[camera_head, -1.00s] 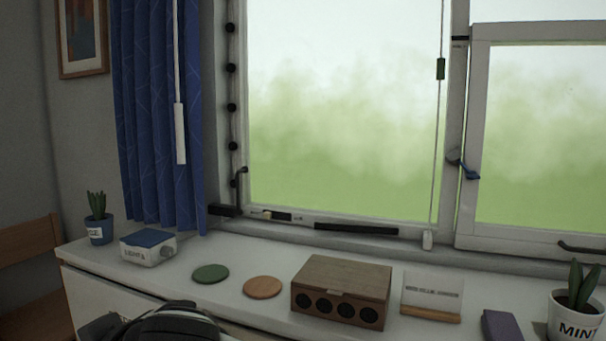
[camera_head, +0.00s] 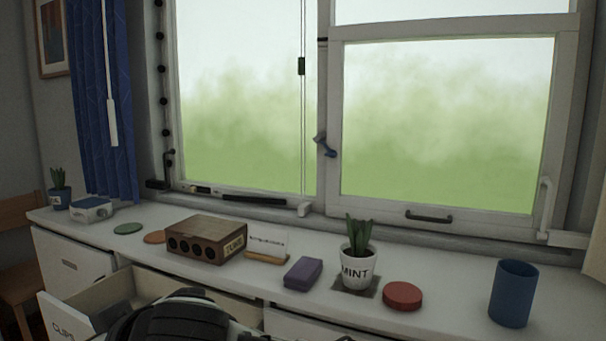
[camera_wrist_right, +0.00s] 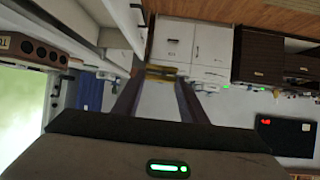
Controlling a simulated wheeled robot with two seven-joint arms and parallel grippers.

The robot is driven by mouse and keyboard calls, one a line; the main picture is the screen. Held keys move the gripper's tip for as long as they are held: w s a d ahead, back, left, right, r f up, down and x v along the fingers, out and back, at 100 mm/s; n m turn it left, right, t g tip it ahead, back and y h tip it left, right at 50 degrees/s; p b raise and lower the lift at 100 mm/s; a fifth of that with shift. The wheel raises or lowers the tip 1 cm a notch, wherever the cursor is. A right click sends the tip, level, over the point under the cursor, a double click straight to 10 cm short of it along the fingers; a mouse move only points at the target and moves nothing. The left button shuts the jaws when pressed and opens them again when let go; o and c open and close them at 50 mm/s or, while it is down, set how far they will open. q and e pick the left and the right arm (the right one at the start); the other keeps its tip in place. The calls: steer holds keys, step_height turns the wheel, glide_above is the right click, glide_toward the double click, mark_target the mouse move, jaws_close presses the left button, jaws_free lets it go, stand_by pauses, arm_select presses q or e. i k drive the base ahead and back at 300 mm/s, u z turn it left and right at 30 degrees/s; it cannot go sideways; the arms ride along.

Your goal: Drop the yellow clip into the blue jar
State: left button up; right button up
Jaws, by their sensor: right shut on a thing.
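The blue jar (camera_head: 513,295) stands upright at the right end of the white sill counter in the head view, with nothing touching it. In the right wrist view, my right gripper (camera_wrist_right: 158,80) is shut on the yellow clip (camera_wrist_right: 160,70), which sits between the fingertips and shows only as a small yellow piece. The clip does not show in the head view. My left gripper is not in view.
An open drawer (camera_head: 122,291) marked CLIPS is at the lower left. A red disc (camera_head: 402,296), a MINT plant pot (camera_head: 357,268), a purple block (camera_head: 303,273) and a brown box (camera_head: 205,240) line the counter (camera_head: 440,321). Bare counter lies between disc and jar.

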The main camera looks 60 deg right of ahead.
mark_target(513, 293)
steer(key=k, duration=0.55)
steer(key=z, duration=1.75)
